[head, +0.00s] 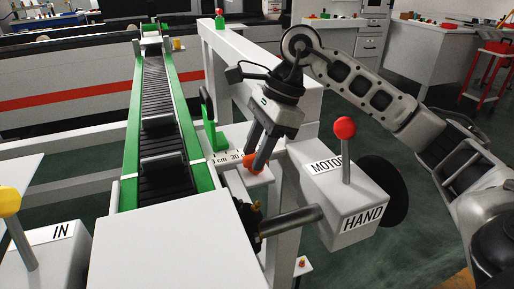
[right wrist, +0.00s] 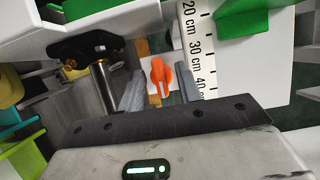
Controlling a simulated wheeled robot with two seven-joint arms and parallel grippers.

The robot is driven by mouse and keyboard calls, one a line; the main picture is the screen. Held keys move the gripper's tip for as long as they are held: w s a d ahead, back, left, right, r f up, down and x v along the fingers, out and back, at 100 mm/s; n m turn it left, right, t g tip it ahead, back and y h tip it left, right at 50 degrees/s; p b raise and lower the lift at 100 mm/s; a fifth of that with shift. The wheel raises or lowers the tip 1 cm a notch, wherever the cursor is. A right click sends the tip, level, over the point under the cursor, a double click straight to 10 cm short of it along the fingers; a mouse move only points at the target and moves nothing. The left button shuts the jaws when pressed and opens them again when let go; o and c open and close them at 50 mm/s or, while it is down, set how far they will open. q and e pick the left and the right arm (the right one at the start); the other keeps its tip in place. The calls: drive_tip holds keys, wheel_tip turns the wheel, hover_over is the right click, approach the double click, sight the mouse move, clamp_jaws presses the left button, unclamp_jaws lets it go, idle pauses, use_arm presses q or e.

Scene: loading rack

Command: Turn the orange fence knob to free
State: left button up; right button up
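The orange fence knob (head: 250,161) sits on a white plate beside a printed cm scale (head: 226,157), and my gripper partly covers it in the head view. In the right wrist view the orange knob (right wrist: 160,77) is a narrow-tipped handle lying roughly along the picture's vertical. My right gripper (head: 259,158) points down at the knob. In the right wrist view its two grey fingers (right wrist: 161,88) stand apart, one on each side of the knob, with small gaps showing. No free or locked marking can be read. My left gripper is not in view.
A green block (head: 210,138) with a black knob stands behind the plate. A green-edged conveyor (head: 160,120) runs at left. A white box marked MOTOR and HAND (head: 345,205) with a red-balled lever (head: 345,128) stands close right of my gripper.

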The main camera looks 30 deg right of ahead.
drive_tip(key=p+v, duration=0.2)
drive_tip(key=v, duration=1.4)
